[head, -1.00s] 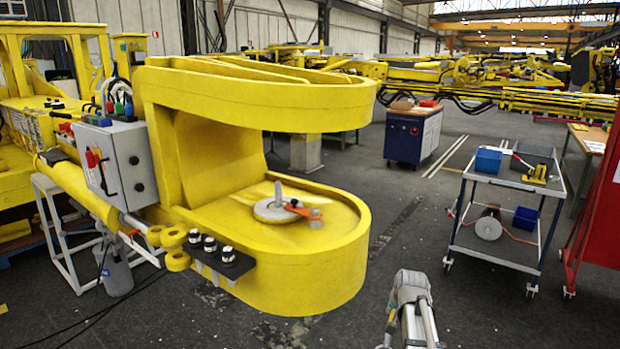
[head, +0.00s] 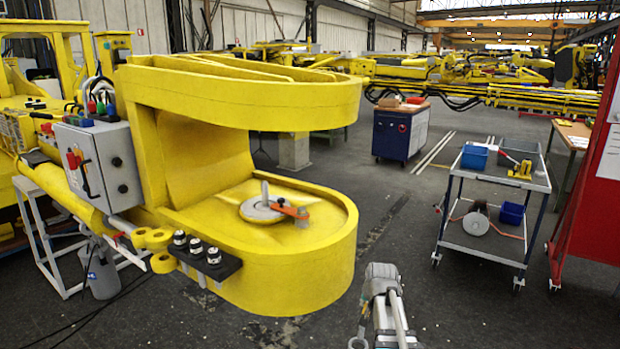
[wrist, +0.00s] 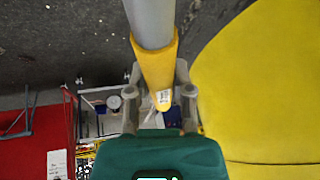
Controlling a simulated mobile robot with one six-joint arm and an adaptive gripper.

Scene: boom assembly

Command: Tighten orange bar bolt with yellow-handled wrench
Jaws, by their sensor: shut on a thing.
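The yellow-handled wrench (wrist: 154,70) is in my gripper (wrist: 160,92) in the wrist view. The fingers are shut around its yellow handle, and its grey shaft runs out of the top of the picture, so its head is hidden. In the head view the orange bar (head: 291,211) lies across the edge of a grey disc (head: 257,213) on the lower plate of the yellow boom end (head: 300,265). A bolt (head: 303,221) seems to sit at the bar's right end, too small to make out clearly. A grey pin stands up from the disc.
The upper yellow arch (head: 250,95) overhangs the lower plate, with an open gap between them. A black bracket with several fittings (head: 208,262) juts from the boom's front left. A tool cart (head: 490,230) stands right on open floor, near a red panel (head: 590,200).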

